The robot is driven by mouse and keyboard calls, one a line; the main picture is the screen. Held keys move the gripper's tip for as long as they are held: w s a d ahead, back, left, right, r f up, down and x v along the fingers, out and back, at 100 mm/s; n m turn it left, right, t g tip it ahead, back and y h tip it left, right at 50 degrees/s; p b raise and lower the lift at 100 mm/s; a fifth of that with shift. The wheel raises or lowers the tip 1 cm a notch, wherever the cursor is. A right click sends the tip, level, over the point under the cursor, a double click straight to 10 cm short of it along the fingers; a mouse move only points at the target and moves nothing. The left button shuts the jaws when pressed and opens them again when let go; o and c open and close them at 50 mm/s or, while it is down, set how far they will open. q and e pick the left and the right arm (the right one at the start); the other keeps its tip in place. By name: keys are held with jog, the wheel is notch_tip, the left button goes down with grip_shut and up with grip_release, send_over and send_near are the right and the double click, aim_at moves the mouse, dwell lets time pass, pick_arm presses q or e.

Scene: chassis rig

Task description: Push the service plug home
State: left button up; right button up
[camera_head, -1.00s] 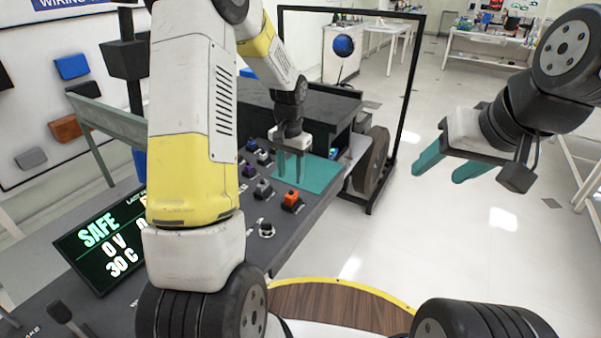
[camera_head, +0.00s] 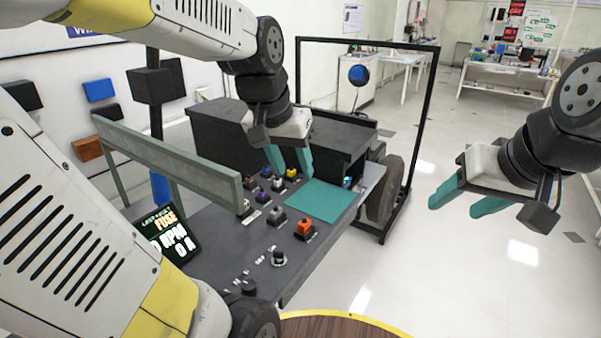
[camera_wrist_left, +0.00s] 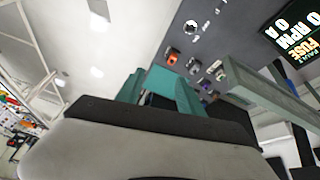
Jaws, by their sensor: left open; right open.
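An orange-topped block (camera_head: 304,229) on a dark base sits on the grey bench panel; it looks like the service plug, but I cannot read a label. It also shows in the left wrist view (camera_wrist_left: 172,57). I cannot tell how far in it sits. My left gripper (camera_head: 290,166) is open and empty above the far part of the panel, beyond the orange block and near the small coloured blocks. Its teal fingers show in the left wrist view (camera_wrist_left: 158,90). My right gripper (camera_head: 458,206) is open and empty, out over the floor to the right.
A grey-green rail (camera_head: 170,160) stands along the panel's left side. A teal mat (camera_head: 318,200) lies bare at the panel's right edge. Other blocks include grey (camera_head: 277,215), purple (camera_head: 266,186) and yellow (camera_head: 292,173). A black frame (camera_head: 425,110) stands beyond. A lit display (camera_head: 172,240) is partly covered by my arm.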

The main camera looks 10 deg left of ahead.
pick_arm(q)
jog(key=s+n+t, duration=0.1)
jog(key=s, duration=0.6)
jog(key=shift+d+r+t+h, duration=0.4)
jog(key=shift+d+r, duration=0.05)
jog(key=shift+c, duration=0.5)
